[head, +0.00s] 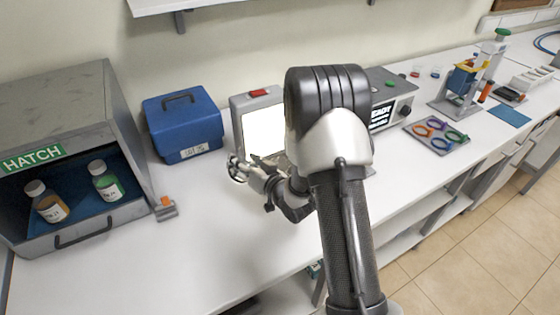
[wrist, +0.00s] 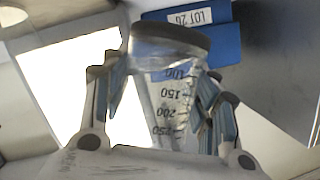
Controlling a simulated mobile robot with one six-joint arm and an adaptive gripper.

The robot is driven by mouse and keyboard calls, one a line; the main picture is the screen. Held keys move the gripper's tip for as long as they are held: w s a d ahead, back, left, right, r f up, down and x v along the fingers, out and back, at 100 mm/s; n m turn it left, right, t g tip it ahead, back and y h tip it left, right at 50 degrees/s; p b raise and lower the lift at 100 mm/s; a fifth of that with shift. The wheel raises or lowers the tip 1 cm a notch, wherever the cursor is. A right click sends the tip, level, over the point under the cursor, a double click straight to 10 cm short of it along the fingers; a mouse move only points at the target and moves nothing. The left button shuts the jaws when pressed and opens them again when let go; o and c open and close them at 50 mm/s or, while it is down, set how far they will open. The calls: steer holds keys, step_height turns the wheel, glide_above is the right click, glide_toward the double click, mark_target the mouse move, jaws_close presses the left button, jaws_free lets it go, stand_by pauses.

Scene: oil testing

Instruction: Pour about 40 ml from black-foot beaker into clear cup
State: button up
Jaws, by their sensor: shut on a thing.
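My gripper (wrist: 160,95) is shut on the black-foot beaker (wrist: 165,112), a clear tapered vessel with a dark foot and black volume marks. In the wrist view the foot points to the top of the picture and the numbers read upside down. In the head view my gripper (head: 255,172) is above the bench in front of the bright panel, with a dark ring-shaped part of the beaker (head: 237,169) at its left end. The beaker's tilt and liquid level cannot be told. I cannot make out the clear cup; my arm hides part of the bench.
A grey hatch cabinet (head: 68,86) with two labelled bottles stands at left. A blue case (head: 184,118) and a bright panel (head: 263,130) stand behind my gripper. The left front bench is clear.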

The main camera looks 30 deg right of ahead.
mark_target(259, 157)
steer(key=shift+s+d+r+m+t+y+p, duration=0.1)
steer(key=shift+d+r+m+t+y+p, duration=0.05)
steer(key=shift+d+r+m+p, duration=0.25)
steer(key=shift+s+d+r+m+t+y+p, duration=0.1)
steer(key=shift+d+r+m+t+y+p, duration=0.05)
steer(key=shift+d+r+m, duration=0.3)
steer(key=shift+s+d+r+m+t+y+p, duration=0.1)
steer(key=shift+r+m+t+y+p, duration=0.25)
steer(key=shift+r+m+t, duration=0.55)
steer(key=shift+f+m, duration=0.1)
steer(key=shift+m, duration=0.55)
steer(key=shift+d+f+m+t+b, duration=0.15)
steer(key=shift+m+t+b, duration=0.15)
steer(key=shift+m+b, duration=0.2)
steer(key=shift+d+r+m+t, duration=0.1)
steer(key=shift+r+m+t, duration=0.35)
steer(key=shift+m, duration=0.45)
steer(key=shift+s+d+r+m+t+b, duration=0.15)
steer(key=shift+d+r+m+t+b, duration=0.1)
steer(key=shift+d+m, duration=0.25)
steer(key=shift+s+d+r+m+t+b, duration=0.15)
steer(key=shift+d+r+m+t+b, duration=0.1)
steer(key=shift+d+m, duration=0.25)
